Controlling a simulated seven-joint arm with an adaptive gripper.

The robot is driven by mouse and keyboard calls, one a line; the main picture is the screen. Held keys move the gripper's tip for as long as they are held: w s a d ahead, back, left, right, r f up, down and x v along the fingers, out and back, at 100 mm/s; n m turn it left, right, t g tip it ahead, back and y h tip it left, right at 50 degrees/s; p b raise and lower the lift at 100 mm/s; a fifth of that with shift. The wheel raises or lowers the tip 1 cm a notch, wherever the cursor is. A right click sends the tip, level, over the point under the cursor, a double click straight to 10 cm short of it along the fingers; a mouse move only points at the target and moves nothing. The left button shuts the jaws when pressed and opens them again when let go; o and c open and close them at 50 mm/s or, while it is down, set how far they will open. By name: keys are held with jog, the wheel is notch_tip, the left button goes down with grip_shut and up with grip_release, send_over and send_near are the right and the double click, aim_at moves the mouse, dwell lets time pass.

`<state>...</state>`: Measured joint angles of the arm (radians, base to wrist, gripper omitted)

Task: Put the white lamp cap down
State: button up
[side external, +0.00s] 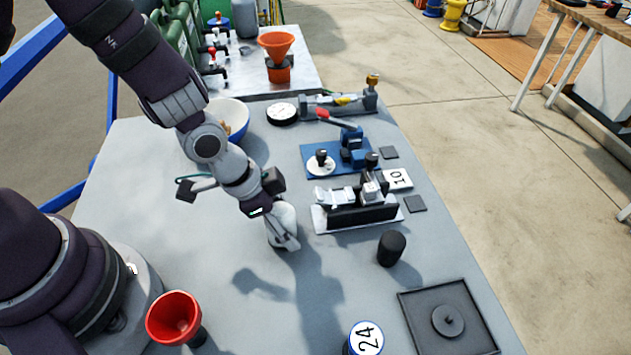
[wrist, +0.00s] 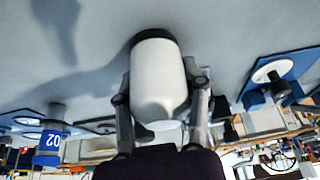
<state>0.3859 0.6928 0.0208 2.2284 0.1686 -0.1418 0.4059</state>
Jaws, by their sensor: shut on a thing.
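The white lamp cap (wrist: 158,82) is a smooth white cylinder with a dark band at its far end. In the wrist view it sits between the two fingers of my gripper (wrist: 161,100), which is shut on it. In the side view my gripper (side external: 284,238) is over the open grey part of the table, left of the black-and-grey fixture. The cap shows there as a pale shape (side external: 280,220), partly merged with the fingers. A shadow falls on the table in front of it, and whether the cap touches the table is hard to tell.
The grey table (side external: 250,320) is clear in front of my gripper. A fixture (side external: 358,212) and a black cylinder (side external: 391,248) stand to the right. A dark square tray (side external: 468,345) is at the front right.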

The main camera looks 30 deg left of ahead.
jog(key=o, duration=1.1)
jog(key=shift+f, duration=0.1)
jog(key=shift+o, duration=0.2)
jog(key=s+a+r+n+t+y, duration=0.1)
jog(key=s+a+r+n, duration=0.2)
jog(key=a+r, duration=0.3)
jog(key=s+a+r+n+t+y, duration=0.1)
jog(key=s+a+r+n, duration=0.3)
jog(key=r, duration=1)
jog(key=a+n+y, duration=0.1)
jog(key=a+n, duration=0.1)
jog(key=a, duration=0.1)
